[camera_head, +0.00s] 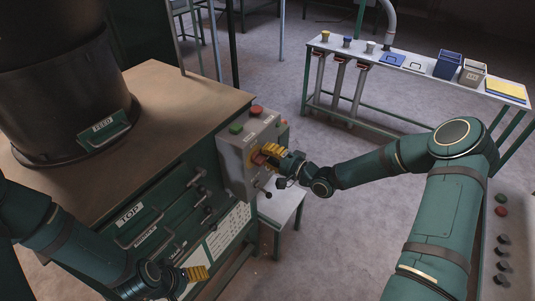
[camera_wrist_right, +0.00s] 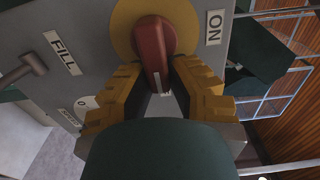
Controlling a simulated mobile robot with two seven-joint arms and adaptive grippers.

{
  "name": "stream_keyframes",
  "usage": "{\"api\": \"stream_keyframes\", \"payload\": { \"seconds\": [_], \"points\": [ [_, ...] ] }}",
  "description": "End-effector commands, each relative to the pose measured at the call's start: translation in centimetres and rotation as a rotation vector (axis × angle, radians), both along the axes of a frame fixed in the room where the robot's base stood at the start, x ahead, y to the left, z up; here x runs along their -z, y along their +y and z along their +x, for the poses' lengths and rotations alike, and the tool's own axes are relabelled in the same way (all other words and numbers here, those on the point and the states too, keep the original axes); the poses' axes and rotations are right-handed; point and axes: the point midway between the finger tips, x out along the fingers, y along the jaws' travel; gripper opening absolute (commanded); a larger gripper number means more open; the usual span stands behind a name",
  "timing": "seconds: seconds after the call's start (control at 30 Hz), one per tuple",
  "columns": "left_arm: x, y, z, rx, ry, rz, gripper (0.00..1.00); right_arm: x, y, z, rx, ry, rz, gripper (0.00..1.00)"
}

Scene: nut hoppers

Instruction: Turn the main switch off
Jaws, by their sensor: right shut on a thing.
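The main switch is a red rotary handle (camera_wrist_right: 153,45) on a yellow disc (camera_wrist_right: 122,28), on the front of a grey control box (camera_head: 233,168). An ON label (camera_wrist_right: 214,28) is beside the disc in the wrist view. My right gripper (camera_head: 266,154) is at the switch. In the wrist view its yellow fingers (camera_wrist_right: 157,76) lie on both sides of the handle's near end, shut on it. The handle's white mark shows between the fingers. My left gripper (camera_head: 197,273) is low at the left, away from the switch; its finger gap is not clear.
A green button (camera_head: 236,128) and a red button (camera_head: 256,110) are on top of the box. A white bench (camera_head: 430,73) with bins stands behind, with open floor between.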

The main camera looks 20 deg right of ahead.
Motion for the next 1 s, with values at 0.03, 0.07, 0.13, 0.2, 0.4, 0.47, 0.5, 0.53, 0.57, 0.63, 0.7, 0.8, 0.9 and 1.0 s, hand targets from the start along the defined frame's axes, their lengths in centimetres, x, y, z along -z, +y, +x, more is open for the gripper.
{"api": "stream_keyframes", "payload": {
  "seconds": [0.03,0.07,0.13,0.2,0.4,0.47,0.5,0.53,0.57,0.63,0.7,0.8,0.9,1.0],
  "points": [
    [0.0,0.0,0.0,0.0,0.0,0.0,0.75,-0.1,0.1,0.0,-0.002,0.001,0.004,0.0],
    [0.0,0.0,0.0,0.0,0.0,0.0,0.75,-0.1,0.1,0.0,-0.002,0.001,0.005,0.0],
    [0.0,0.0,0.0,0.0,0.0,0.0,0.75,-0.1,0.1,0.0,-0.002,0.002,0.006,0.0],
    [0.0,0.0,0.0,0.0,0.0,0.0,0.75,-0.1,0.1,0.0,-0.002,0.002,0.006,0.0],
    [0.0,0.0,0.0,0.0,0.0,0.0,0.75,0.0,0.1,0.0,-0.002,0.003,0.005,0.22],
    [0.0,0.0,0.0,0.0,0.0,0.0,0.75,0.0,0.1,0.0,-0.002,0.003,0.005,0.43],
    [0.0,0.0,0.0,0.0,0.0,0.0,0.75,0.0,0.1,0.0,-0.002,0.003,0.005,0.48],
    [0.0,0.0,0.0,0.0,0.0,0.0,0.75,0.0,0.1,0.0,-0.001,0.003,0.005,0.48],
    [0.0,0.0,0.0,0.0,0.0,0.0,0.75,0.0,0.1,0.0,-0.001,0.002,0.005,0.48],
    [0.0,0.0,0.0,0.0,0.0,0.0,0.75,0.0,0.1,0.0,-0.001,0.002,0.005,0.48],
    [0.0,0.0,0.0,0.0,0.0,0.0,0.75,0.0,0.1,0.0,-0.001,0.003,0.004,0.48],
    [0.0,0.0,0.0,0.0,0.0,0.0,0.75,0.0,0.0,-0.1,0.0,0.003,0.004,0.48],
    [0.0,0.0,0.0,0.0,0.0,0.0,0.75,0.0,-0.5,-0.5,0.001,0.003,0.004,0.48],
    [0.0,0.0,0.0,0.0,0.0,0.0,0.75,0.0,-1.4,-1.6,0.002,0.004,0.002,0.48]
  ]
}}
